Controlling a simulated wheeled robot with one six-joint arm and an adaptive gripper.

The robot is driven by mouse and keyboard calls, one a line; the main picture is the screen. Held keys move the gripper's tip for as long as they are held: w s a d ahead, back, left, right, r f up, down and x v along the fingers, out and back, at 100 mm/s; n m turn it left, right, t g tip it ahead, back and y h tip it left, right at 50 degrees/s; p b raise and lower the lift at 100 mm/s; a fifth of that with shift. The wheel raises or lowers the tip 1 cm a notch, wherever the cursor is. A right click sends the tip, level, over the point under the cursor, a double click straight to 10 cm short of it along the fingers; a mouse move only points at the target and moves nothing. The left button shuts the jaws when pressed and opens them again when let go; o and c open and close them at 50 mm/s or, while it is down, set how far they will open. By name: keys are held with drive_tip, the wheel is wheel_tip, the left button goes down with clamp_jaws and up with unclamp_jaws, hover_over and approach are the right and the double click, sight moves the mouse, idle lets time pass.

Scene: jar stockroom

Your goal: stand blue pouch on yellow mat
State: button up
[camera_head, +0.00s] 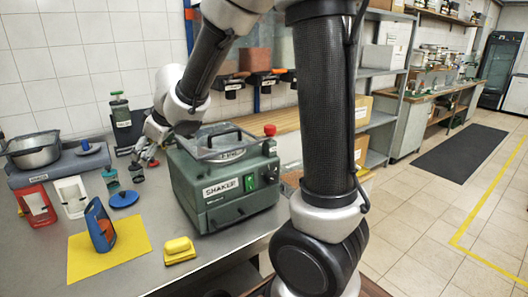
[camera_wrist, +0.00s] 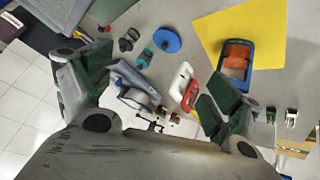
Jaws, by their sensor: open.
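The blue pouch (camera_head: 98,226), with an orange-red face, stands upright and leaning slightly on the yellow mat (camera_head: 92,265) at the lower left of the head view. In the wrist view the pouch (camera_wrist: 236,62) is at the upper right, on the lower part of the mat (camera_wrist: 264,25). My gripper (camera_head: 147,152) is above the bench, behind and right of the pouch and apart from it. In the wrist view its fingers (camera_wrist: 153,78) are spread wide with nothing held between them.
A green shaker machine (camera_head: 222,190) stands right of the mat. A blue disc (camera_head: 124,199), a red holder (camera_head: 37,204), a white holder (camera_head: 71,196) and small jars (camera_head: 112,181) are behind the mat. A yellow block (camera_head: 179,246) lies to its right. A metal bowl (camera_head: 35,152) is farther back.

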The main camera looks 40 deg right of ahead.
drive_tip(key=s+d+r+m+h, duration=0.1)
drive_tip(key=d+r, duration=0.1)
drive_tip(key=d, duration=0.1)
drive_tip(key=s+d+r, duration=0.1)
drive_tip(key=d, duration=0.2)
drive_tip(key=s+d+r+m+t+h, duration=0.1)
drive_tip(key=d+r, duration=0.1)
drive_tip(key=d, duration=0.1)
drive_tip(key=shift+d+r+m+h, duration=0.3)
drive_tip(key=shift+d, duration=0.05)
drive_tip(key=s+d, duration=0.1)
drive_tip(key=d, duration=0.1)
drive_tip(key=s+d+r+m+h, duration=0.1)
drive_tip(key=s+d, duration=0.1)
drive_tip(key=s+d+r+m, duration=0.1)
drive_tip(key=s+d, duration=0.1)
drive_tip(key=shift+d+g+h, duration=0.15)
drive_tip(key=shift+g+h, duration=0.15)
drive_tip(key=s+d+m+g, duration=0.25)
drive_tip(key=s+d, duration=0.25)
drive_tip(key=s, duration=0.8)
drive_tip(key=s+a+f+g+y, duration=0.1)
drive_tip(key=s+a+f, duration=0.1)
drive_tip(key=s, duration=0.8)
drive_tip(key=shift+a+f+m+y, duration=0.15)
drive_tip(key=shift+a+m+y, duration=0.05)
drive_tip(key=shift+m+y, duration=0.2)
drive_tip(key=shift+w, duration=0.1)
